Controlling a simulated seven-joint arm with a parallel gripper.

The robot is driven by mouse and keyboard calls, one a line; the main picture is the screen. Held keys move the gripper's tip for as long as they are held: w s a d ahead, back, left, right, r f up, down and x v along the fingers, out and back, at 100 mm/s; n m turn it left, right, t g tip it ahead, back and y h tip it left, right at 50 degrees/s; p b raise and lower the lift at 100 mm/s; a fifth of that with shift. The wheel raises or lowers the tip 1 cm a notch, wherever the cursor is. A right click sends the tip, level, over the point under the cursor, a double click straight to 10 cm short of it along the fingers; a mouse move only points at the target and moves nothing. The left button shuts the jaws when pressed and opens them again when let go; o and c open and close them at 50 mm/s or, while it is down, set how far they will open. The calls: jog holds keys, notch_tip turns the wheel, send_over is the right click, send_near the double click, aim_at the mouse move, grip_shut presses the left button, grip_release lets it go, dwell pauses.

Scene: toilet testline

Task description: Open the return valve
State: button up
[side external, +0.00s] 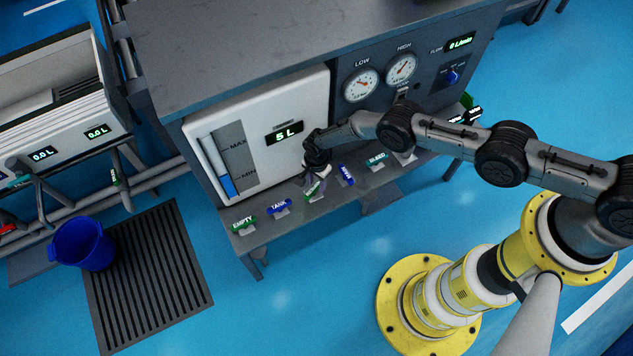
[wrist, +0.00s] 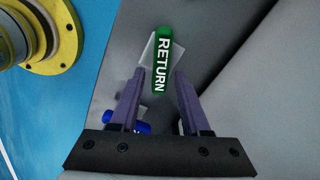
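The return valve's green handle (wrist: 163,60) bears the white word RETURN and sits on a pale plate in the wrist view. In the side external view the green handle (side external: 313,189) shows partly beneath my gripper, on the ledge of the test bench. My gripper (wrist: 160,72) is open, with its two purple fingers apart on either side of the handle's near end. No contact between fingers and handle is visible. In the side external view my gripper (side external: 312,176) points down over the ledge, and its fingertips are hard to make out.
A blue TANK handle (side external: 279,207) and a green EMPTY handle (side external: 243,225) lie to the left on the ledge. A blue handle (side external: 346,174) and a green one (side external: 377,161) lie to the right. The white tank panel (side external: 285,95), reading 5 L, rises behind.

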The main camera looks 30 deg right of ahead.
grip_shut()
jog(key=shift+n, duration=0.3)
jog(key=n, duration=0.2)
jog(key=shift+w+a+n, duration=0.15)
jog(key=shift+w+n, duration=0.05)
jog(key=shift+n, duration=0.2)
jog(key=n, duration=0.3)
jog(key=shift+w+a+n, duration=0.15)
jog(key=shift+a+n, duration=0.05)
jog(key=shift+n, duration=0.1)
jog(key=n, duration=0.6)
jog(key=shift+w+a, duration=0.15)
jog(key=shift+a, duration=0.25)
jog(key=shift+n, duration=0.3)
jog(key=shift+o, duration=1.1)
grip_release()
